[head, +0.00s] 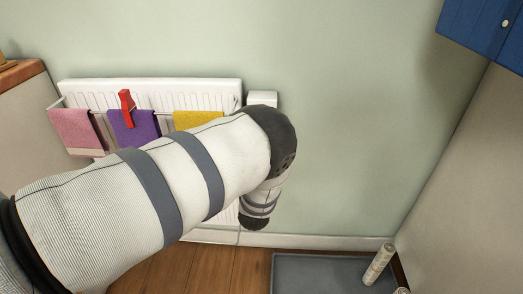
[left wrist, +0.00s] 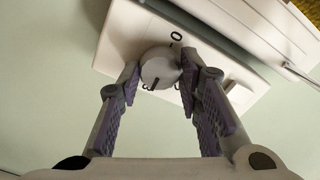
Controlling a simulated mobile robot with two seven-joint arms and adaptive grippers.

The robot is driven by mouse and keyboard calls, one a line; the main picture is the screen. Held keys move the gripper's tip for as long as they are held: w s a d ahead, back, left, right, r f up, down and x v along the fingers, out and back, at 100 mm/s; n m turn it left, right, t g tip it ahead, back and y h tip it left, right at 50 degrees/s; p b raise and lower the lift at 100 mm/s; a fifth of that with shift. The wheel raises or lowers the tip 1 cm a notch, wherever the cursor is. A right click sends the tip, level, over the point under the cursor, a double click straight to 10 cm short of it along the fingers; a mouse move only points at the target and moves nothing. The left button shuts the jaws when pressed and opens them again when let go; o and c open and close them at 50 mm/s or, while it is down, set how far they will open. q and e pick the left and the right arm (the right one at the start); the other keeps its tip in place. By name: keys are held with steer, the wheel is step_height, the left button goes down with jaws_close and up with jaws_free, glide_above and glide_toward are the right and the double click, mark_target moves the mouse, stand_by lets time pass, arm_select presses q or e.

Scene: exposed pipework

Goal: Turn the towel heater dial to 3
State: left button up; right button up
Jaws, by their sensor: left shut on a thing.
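The towel heater dial (left wrist: 158,67) is a round grey knob on a white control plate (left wrist: 121,42), shown tilted in the left wrist view. My left gripper (left wrist: 161,63) has a finger on each side of the dial and is shut on it. A 0 shows above the dial. A figure like a 3 shows at its lower left, beside a dark mark at the dial's edge. Other figures are partly hidden by the fingers. In the head view the white heater (head: 150,86) hangs on the wall; my left arm hides the dial and gripper. My right gripper is not in view.
Pink (head: 76,130), purple (head: 136,132) and yellow (head: 196,119) towels hang on the heater, with a red clip (head: 126,107) on the purple one. A blue cabinet (head: 480,25) is at the upper right. A grey tray (head: 318,275) lies on the floor. The wall right of the arm is clear.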

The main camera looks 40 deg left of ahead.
arm_select(q)
steer(key=shift+m, duration=0.4)
steer(key=o, duration=1.1)
steer(key=shift+o, duration=0.2)
steer(key=shift+s, duration=0.1)
steer(key=v, duration=1.2)
